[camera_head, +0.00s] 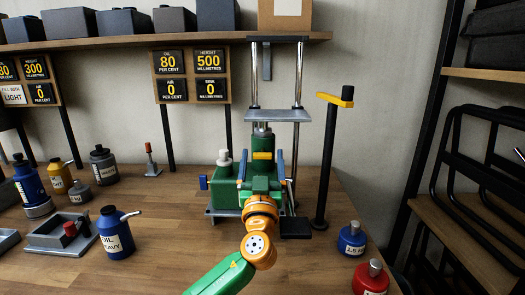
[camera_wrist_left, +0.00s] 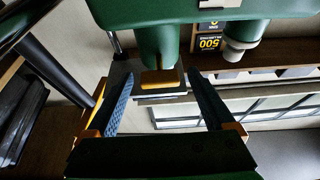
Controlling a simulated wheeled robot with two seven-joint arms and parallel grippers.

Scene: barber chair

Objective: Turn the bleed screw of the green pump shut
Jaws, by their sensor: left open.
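The green pump (camera_head: 228,190) stands on the wooden bench in the middle of the head view. A yellow bar-shaped head (camera_head: 262,156), which looks like the bleed screw, sits on its front. In the left wrist view this yellow head (camera_wrist_left: 162,77) is at the end of a green round boss (camera_wrist_left: 157,42). My left gripper (camera_head: 262,163) is open, with its blue-padded fingers on either side of the yellow head. The wrist view shows gaps between the head and both fingers (camera_wrist_left: 160,85). My orange wrist hides part of the pump's lower front. My right gripper is not in view.
A blue knob (camera_head: 204,183) and a white-capped neck (camera_head: 224,160) are on the pump's left. A black post with a yellow arm (camera_head: 335,99) stands to the right. Bottles, including a blue oil can (camera_head: 116,236), stand left; two small cans (camera_head: 352,239) (camera_head: 371,278) stand right.

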